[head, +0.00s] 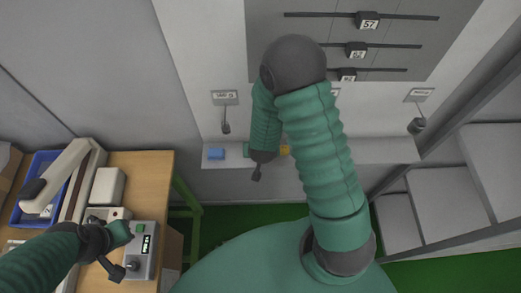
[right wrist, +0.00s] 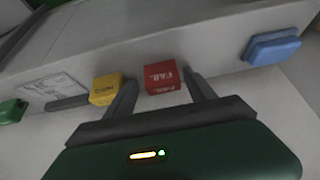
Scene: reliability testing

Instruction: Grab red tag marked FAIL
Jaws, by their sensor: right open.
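The red tag (right wrist: 165,77) with white lettering that reads FAIL is on the light ledge in the right wrist view. My right gripper (right wrist: 160,84) is open, with one finger on each side of the tag. Whether the fingers touch it I cannot tell. In the head view my right gripper (head: 257,172) is at the ledge, and the red tag cannot be made out there.
A yellow tag (right wrist: 105,89) sits just left of the red one, a green one (right wrist: 12,111) farther left, and a blue one (right wrist: 272,48) to the right. The ledge (head: 350,152) runs below a wall panel with numbered sliders. The wooden table (head: 150,180) holds several devices.

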